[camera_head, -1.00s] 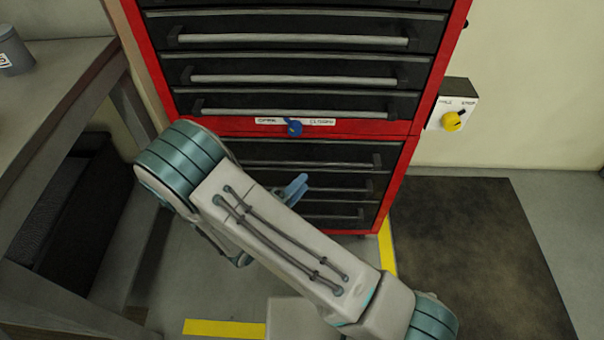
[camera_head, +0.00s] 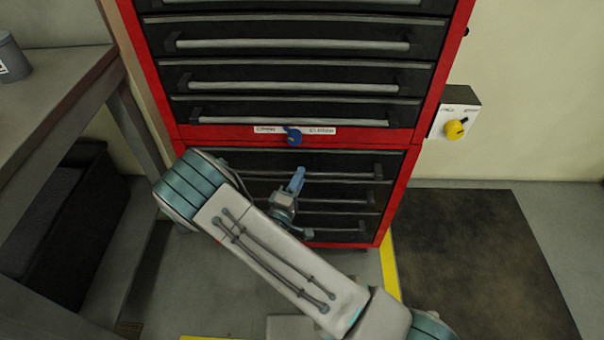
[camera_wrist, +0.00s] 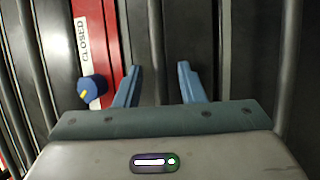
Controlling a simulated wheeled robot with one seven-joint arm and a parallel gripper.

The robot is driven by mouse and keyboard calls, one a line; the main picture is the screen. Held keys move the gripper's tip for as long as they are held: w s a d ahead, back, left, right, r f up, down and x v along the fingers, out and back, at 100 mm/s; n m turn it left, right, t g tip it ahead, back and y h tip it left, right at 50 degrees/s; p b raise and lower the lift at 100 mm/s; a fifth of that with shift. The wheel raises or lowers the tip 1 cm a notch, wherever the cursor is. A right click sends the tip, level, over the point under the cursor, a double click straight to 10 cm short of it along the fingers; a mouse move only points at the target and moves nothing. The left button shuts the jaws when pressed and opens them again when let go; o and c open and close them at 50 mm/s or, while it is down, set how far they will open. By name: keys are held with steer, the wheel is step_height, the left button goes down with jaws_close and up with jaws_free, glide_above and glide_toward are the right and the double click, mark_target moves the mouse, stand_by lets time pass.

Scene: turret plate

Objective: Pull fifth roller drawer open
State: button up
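The red cabinet (camera_head: 410,170) has black drawers with grey bar handles, and all visible drawers look shut. I cannot tell by count which is the fifth. Below the red strip, the top lower drawer's handle (camera_head: 345,177) is partly hidden by my arm. My gripper (camera_head: 298,176) is in front of the lower drawers, near that handle. In the wrist view, its two blue fingers (camera_wrist: 159,66) are apart, with a dark bar handle (camera_wrist: 154,45) running between them. Contact cannot be told.
A blue knob (camera_head: 293,136) sits on the red strip, beside a label reading CLOSED (camera_wrist: 83,40) in the wrist view. A yellow switch (camera_head: 455,129) is on the wall at right. A workbench (camera_head: 50,85) stands at left. A dark mat (camera_head: 470,260) covers floor at right.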

steer(key=shift+x, duration=1.2)
jaws_close()
steer(key=shift+s, duration=0.1)
